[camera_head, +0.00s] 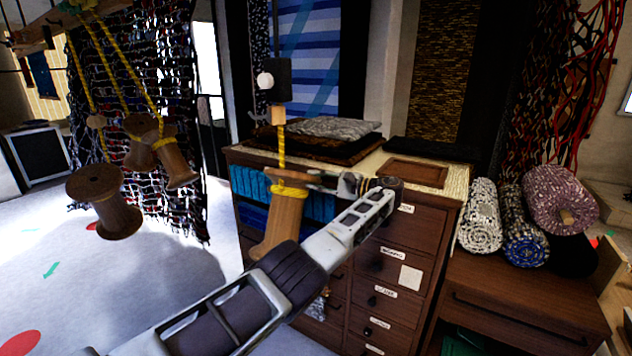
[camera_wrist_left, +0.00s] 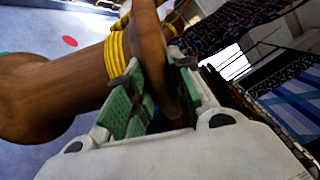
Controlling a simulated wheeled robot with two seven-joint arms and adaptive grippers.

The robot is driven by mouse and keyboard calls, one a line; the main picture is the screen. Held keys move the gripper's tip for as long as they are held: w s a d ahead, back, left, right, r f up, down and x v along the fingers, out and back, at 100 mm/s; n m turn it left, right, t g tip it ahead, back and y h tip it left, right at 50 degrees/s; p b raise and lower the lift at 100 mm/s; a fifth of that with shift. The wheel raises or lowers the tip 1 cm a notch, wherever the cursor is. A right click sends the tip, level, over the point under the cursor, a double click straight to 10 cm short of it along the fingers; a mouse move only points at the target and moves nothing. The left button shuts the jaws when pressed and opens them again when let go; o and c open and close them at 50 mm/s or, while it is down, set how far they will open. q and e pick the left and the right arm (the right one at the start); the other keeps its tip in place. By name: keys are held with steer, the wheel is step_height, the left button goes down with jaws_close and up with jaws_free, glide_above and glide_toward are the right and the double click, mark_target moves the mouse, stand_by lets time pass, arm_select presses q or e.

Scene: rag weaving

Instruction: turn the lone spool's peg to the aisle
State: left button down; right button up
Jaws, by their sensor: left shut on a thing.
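The lone wooden spool (camera_head: 284,222) hangs on a yellow cord (camera_head: 281,147) in front of the drawer cabinet, apart from the spools at left. Yellow cord is wound around its upper neck. My left gripper (camera_head: 347,185) reaches up from below and is shut on the rim of the spool's upper flange. In the left wrist view, the flange (camera_wrist_left: 153,45) stands between the green-padded fingers (camera_wrist_left: 158,105), with the spool's barrel (camera_wrist_left: 85,78) to the left. I cannot make out a peg on this spool for certain. My right gripper is not in view.
Several spools (camera_head: 104,202) hang at left on yellow cords before a netted weave (camera_head: 185,90). The cabinet (camera_head: 405,245) stands close behind my gripper. Rolled rugs (camera_head: 482,215) lie on a low wooden chest (camera_head: 525,300) at right. The pale floor (camera_head: 130,290) at left is open.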

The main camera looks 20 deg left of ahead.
arm_select(q)
steer(key=c, duration=1.3)
jaws_free()
steer(key=shift+o, duration=0.2)
